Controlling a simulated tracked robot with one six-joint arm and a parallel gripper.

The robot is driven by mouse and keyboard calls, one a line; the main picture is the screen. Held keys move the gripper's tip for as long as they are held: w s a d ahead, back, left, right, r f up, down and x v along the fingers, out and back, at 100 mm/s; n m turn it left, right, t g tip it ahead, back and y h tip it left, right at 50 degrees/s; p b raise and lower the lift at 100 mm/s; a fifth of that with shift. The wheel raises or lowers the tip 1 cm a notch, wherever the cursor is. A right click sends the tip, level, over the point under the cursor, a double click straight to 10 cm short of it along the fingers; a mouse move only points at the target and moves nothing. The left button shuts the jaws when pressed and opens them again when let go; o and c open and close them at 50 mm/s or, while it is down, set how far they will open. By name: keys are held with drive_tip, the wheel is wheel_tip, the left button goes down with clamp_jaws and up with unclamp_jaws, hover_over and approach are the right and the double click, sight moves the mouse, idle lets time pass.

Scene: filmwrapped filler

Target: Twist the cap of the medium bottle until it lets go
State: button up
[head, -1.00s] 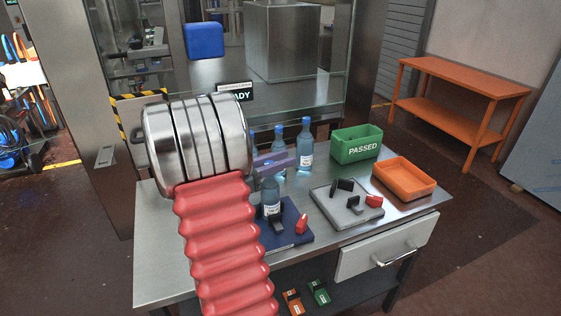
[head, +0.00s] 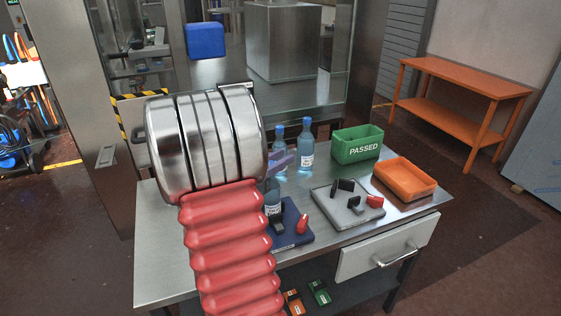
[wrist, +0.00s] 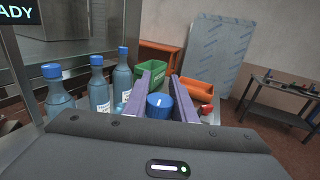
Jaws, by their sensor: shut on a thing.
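A bottle with a white label (head: 272,196) stands at the dark blue fixture plate (head: 296,240) on the table. My metal wrist hides part of it in the head view. My gripper (wrist: 160,104), with purple fingers, is shut on a blue cap (wrist: 160,101), one finger on each side.
Capped blue bottles stand behind, including two in the head view (head: 279,152) (head: 306,150). A grey plate (head: 325,205) with small black and red parts, a green PASSED bin (head: 358,150) and an orange tray (head: 405,190) are to the right. A glass-fronted cabinet stands behind the table.

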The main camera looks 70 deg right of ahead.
drive_tip(key=n+t, duration=0.2)
drive_tip(key=t, duration=0.1)
drive_tip(key=w+n+t+h, duration=0.1)
drive_tip(key=t, duration=0.1)
drive_tip(key=shift+d+n+t, duration=0.15)
drive_tip(key=shift+n+t, duration=0.25)
drive_tip(key=shift+c, duration=0.2)
drive_tip(key=shift+w+n+t, duration=0.25)
drive_tip(key=shift+n+t, duration=0.3)
drive_tip(key=shift+t, duration=0.35)
drive_tip(key=shift+w+n+t, duration=0.2)
drive_tip(key=shift+n+t, duration=0.35)
drive_tip(key=shift+t, duration=0.35)
drive_tip(key=shift+w, duration=0.1)
drive_tip(key=o, duration=1.1)
drive_tip(key=shift+r, duration=5)
